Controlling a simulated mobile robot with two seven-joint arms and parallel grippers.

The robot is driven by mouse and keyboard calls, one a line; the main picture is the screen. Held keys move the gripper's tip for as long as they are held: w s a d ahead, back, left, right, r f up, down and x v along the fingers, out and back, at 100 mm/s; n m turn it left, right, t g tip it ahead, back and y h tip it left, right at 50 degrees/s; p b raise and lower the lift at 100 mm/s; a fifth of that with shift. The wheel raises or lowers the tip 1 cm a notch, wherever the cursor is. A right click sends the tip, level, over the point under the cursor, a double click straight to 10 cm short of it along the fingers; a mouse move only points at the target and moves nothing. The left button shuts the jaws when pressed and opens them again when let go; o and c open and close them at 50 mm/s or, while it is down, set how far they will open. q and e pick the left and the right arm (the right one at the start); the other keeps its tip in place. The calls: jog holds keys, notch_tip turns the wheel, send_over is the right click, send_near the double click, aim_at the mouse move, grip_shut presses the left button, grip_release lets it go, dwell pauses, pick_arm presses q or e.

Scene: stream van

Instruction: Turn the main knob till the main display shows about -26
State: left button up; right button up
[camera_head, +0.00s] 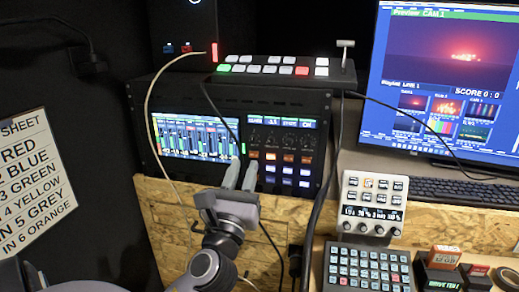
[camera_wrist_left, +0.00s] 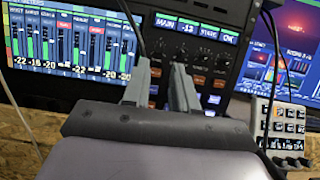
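The main display (camera_head: 272,121) is a small strip at the top of the rack's control panel. In the left wrist view the main display (camera_wrist_left: 189,27) reads MAIN -13, STATE OK. Below it is a row of dark round knobs (camera_head: 271,142), also in the left wrist view (camera_wrist_left: 198,55). I cannot tell which is the main knob. My left gripper (camera_head: 244,165) has its two grey fingertips apart, in front of the panel's lower left, below the knobs. In the left wrist view the gripper (camera_wrist_left: 160,66) shows a gap with nothing held. My right gripper is not in view.
A meter screen (camera_head: 195,135) fills the rack's left side. A switcher (camera_head: 285,70) sits on top. Cables hang across the front. A white button box (camera_head: 372,205), keypad (camera_head: 368,268) and monitor (camera_head: 445,75) stand to the right.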

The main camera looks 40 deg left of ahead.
aim_at(252, 141)
pick_arm(q)
jog(key=shift+p+x, duration=0.75)
jog(key=shift+x, duration=2.7)
jog(key=shift+f, duration=0.1)
grip_shut()
